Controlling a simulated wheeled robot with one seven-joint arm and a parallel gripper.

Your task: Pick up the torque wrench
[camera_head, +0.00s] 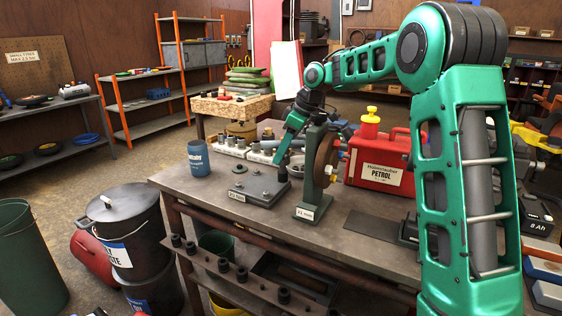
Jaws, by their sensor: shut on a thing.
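My gripper (283,157) points down over the workbench, at the end of my green arm. It is small in the view and shut on a dark upright piece (282,174) at the right end of a grey base plate. I cannot tell whether this piece is part of the torque wrench. The grey base plate (257,190) has short pegs and a label that seems to read 50 Nm. I cannot tell whether the dark piece is clear of the plate. No other torque wrench can be clearly made out.
A green stand (314,178) labelled 21 mm, with a brown disc, stands close right of my gripper. A red petrol can (379,160) is further right. A blue cup (199,158) stands left on the bench (215,190). A row of sockets (232,148) is behind.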

